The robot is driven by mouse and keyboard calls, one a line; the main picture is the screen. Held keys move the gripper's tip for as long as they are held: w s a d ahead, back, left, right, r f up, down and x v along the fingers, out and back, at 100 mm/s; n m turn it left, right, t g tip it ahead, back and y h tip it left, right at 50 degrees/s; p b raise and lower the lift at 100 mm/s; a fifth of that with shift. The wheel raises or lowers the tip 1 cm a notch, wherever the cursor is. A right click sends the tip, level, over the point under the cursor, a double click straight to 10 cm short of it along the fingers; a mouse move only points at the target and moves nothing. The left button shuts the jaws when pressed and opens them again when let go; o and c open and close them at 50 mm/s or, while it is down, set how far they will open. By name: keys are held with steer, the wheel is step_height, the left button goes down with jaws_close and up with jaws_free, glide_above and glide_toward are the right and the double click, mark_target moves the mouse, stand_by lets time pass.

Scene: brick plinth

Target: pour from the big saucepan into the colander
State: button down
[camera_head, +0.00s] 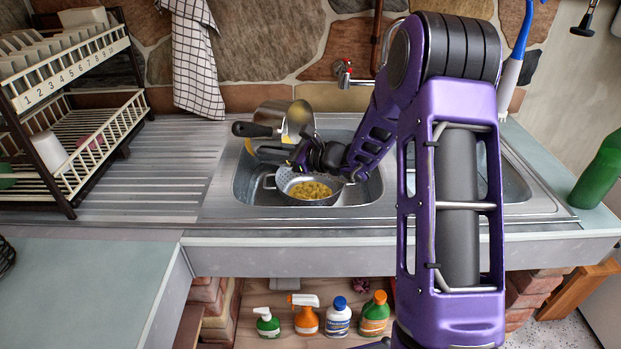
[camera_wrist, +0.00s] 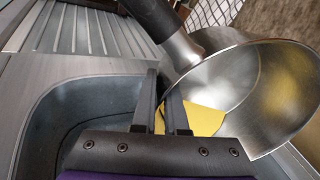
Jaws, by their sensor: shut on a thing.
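The big saucepan (camera_head: 297,112) is a shiny steel pan with a black handle, held steeply tilted above the left sink basin. In the wrist view, the fingers (camera_wrist: 164,95) are close together beside the handle's metal shank, and the saucepan (camera_wrist: 225,80) tilts at the right with a yellow tint inside. The colander (camera_head: 287,182) is grey and perforated, stands in the basin below the pan, and holds yellow pieces (camera_head: 312,190). My arm hides part of the basin.
A dish rack (camera_head: 62,135) stands on the ribbed drainer at the left. A tap (camera_head: 345,73) is behind the sink. A yellow patch (camera_wrist: 203,119) shows beyond the fingers. A green bottle (camera_head: 597,172) is at the right. Several cleaning bottles (camera_head: 338,318) stand below the counter.

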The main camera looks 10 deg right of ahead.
mark_target(275, 129)
steer(key=shift+s+d+f+t+y+b, duration=0.35)
steer(key=shift+d+t+y+b, duration=0.2)
steer(key=shift+b, duration=0.9)
steer(key=shift+s+r+y, duration=0.1)
steer(key=shift+r+y, duration=0.15)
steer(key=shift+r, duration=0.25)
steer(key=shift+d+r, duration=0.1)
steer(key=shift+s+d+r+t+y, duration=0.2)
steer(key=shift+r+t+y, duration=0.1)
steer(key=shift+r, duration=0.35)
steer(key=shift+s+d+r+t+y, duration=0.15)
steer(key=shift+d+r+t+y, duration=0.1)
steer(key=shift+r, duration=0.4)
steer(key=shift+s+d+r+t+y, duration=0.15)
steer(key=shift+r+y, duration=0.05)
steer(key=shift+r, duration=0.25)
steer(key=shift+s+d+r+t+y, duration=0.1)
steer(key=shift+d+r+t+y, duration=0.05)
steer(key=shift+r, duration=0.3)
steer(key=shift+d+r, duration=0.1)
steer(key=shift+r, duration=0.2)
steer(key=shift+s+d+r, duration=0.1)
steer(key=shift+s+r, duration=0.05)
steer(key=shift+r, duration=0.15)
steer(key=shift+s+d+r+t+y, duration=0.1)
steer(key=shift+r+t+y, duration=0.2)
steer(key=shift+y, duration=0.1)
steer(key=shift+d+r, duration=0.15)
steer(key=shift+r, duration=0.1)
